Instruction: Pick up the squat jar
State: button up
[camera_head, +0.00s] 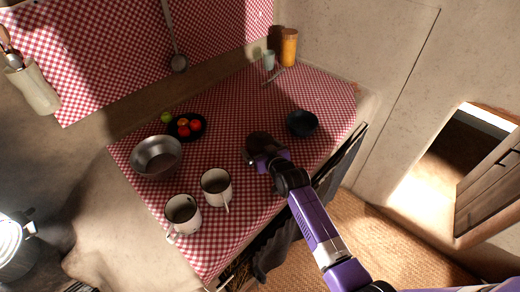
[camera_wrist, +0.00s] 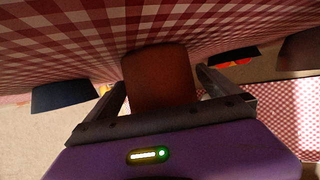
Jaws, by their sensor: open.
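The squat jar seems to be the dark brown round thing (camera_head: 258,141) on the checked cloth, near the middle of the table in the head view. In the wrist view a reddish-brown body (camera_wrist: 158,75) stands between the two fingers of my gripper (camera_wrist: 160,88). In the head view my gripper (camera_head: 255,158) is at the jar's near side, low over the cloth. It is open, with a finger on either side of the jar. I cannot tell whether either finger touches it. My wrist hides part of the jar's near side.
Two white mugs (camera_head: 216,187) (camera_head: 182,214) and a metal bowl (camera_head: 156,156) stand to the left. A dark plate (camera_head: 201,133) with tomatoes lies behind them. A black bowl (camera_head: 302,124) is to the right. An orange canister (camera_head: 289,47) stands at the back. Cloth behind the jar is clear.

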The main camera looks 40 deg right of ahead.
jog(key=shift+w, duration=0.15)
jog(key=c, duration=1.6)
jog(key=shift+d, duration=0.1)
jog(key=shift+c, duration=1.4)
jog(key=shift+r, duration=0.2)
